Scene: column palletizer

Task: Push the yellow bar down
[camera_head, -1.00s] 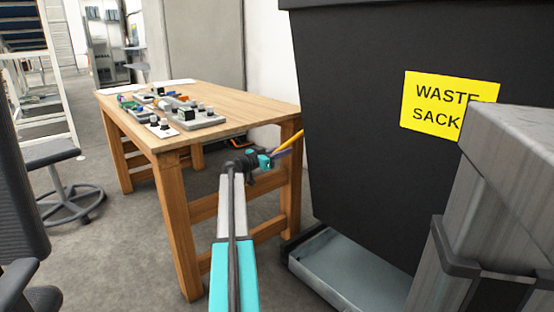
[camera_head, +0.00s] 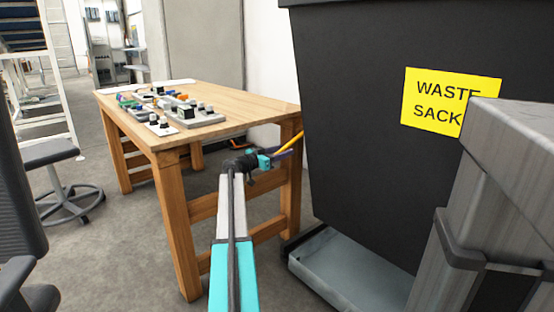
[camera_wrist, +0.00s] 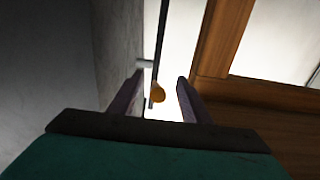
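The yellow bar (camera_head: 291,144) shows in the head view as a short slanted stick between the wooden table's near right leg and the black waste bin. My gripper (camera_head: 284,155) is beside its lower end there. In the wrist view, a rounded orange-yellow end (camera_wrist: 157,93) of the bar shows between the two fingers of my gripper (camera_wrist: 160,76). The fingers stand apart, with gaps visible on both sides of that end. I cannot tell whether a finger touches the bar. Its far end is hidden.
The black waste bin (camera_head: 350,130) with a yellow sign stands close on the right, over a grey tray (camera_head: 345,272). The wooden table (camera_head: 240,100) carries several small parts at left. A stool (camera_head: 55,160) stands further left. Grey floor lies open between.

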